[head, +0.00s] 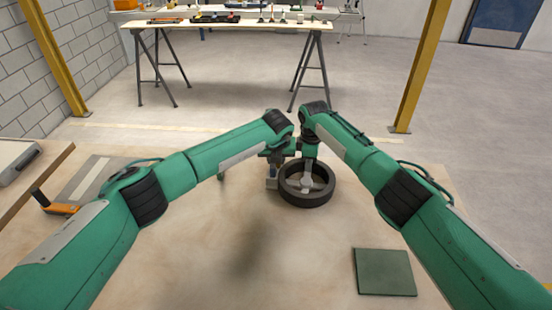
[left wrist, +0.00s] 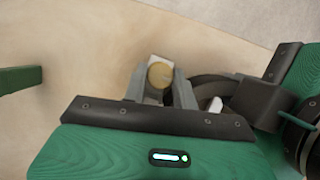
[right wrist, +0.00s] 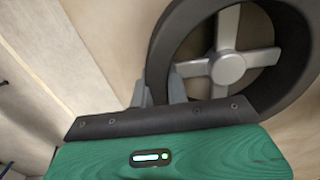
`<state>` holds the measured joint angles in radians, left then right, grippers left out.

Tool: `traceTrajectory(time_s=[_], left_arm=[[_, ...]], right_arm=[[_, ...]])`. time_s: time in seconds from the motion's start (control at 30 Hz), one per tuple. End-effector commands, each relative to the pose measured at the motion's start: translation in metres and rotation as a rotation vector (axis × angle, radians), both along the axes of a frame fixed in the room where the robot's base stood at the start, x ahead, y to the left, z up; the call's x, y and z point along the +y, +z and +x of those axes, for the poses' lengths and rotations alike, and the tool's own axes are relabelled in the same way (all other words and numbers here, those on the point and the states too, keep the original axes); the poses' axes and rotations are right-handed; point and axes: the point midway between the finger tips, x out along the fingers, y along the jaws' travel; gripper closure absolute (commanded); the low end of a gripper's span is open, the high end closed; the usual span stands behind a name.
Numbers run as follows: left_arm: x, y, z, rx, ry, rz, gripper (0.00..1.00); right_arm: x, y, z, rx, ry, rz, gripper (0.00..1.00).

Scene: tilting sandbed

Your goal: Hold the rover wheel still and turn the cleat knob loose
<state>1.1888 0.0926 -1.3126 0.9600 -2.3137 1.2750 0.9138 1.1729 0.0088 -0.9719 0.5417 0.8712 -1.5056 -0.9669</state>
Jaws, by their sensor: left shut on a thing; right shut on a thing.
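The rover wheel (head: 290,198) has a dark tyre and grey spokes. It lies on the pale surface ahead of me, and its spokes show clearly in the right wrist view (right wrist: 228,68). My right gripper (right wrist: 160,92) is shut on the tyre's wall, one finger on each side. A brass-coloured round knob (left wrist: 160,75) on a pale block shows in the left wrist view, beside the tyre. My left gripper (left wrist: 160,88) is shut on it, with fingers on both sides. In the head view my forearms partly hide the wheel, and the knob is not clear.
A flat dark green square (head: 384,271) lies at the front right. An orange tool with a black handle (head: 60,208) lies at the left. A trestle table (head: 235,26) with small items stands behind, beyond open floor. The surface between my arms is clear.

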Motion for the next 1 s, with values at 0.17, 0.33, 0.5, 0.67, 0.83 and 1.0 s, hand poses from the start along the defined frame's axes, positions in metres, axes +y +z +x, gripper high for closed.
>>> traceTrajectory(time_s=[0.17, 0.33, 0.5, 0.67, 0.83, 1.0], left_arm=[[0.000, 0.001, 0.001, -0.002, -0.001, 0.000, 0.95], [0.000, 0.001, 0.000, -0.001, -0.001, 0.000, 0.62], [0.000, 0.001, 0.000, -0.001, -0.001, -0.001, 0.62], [0.000, 0.008, -0.002, -0.002, -0.002, -0.001, 0.62], [0.000, 0.032, -0.012, -0.003, -0.004, -0.001, 0.62], [-0.001, 0.068, -0.026, -0.004, -0.004, -0.001, 0.62]], right_arm=[[0.000, 0.000, 0.000, 0.001, 0.000, -0.001, 1.00], [0.000, 0.000, 0.000, 0.001, 0.000, -0.001, 1.00], [0.000, 0.000, 0.000, 0.001, 0.000, -0.001, 1.00], [0.000, 0.000, 0.000, 0.001, 0.000, 0.000, 1.00], [0.000, 0.000, 0.000, 0.000, 0.000, 0.000, 1.00], [0.000, 0.000, 0.000, 0.000, 0.000, 0.000, 1.00]])
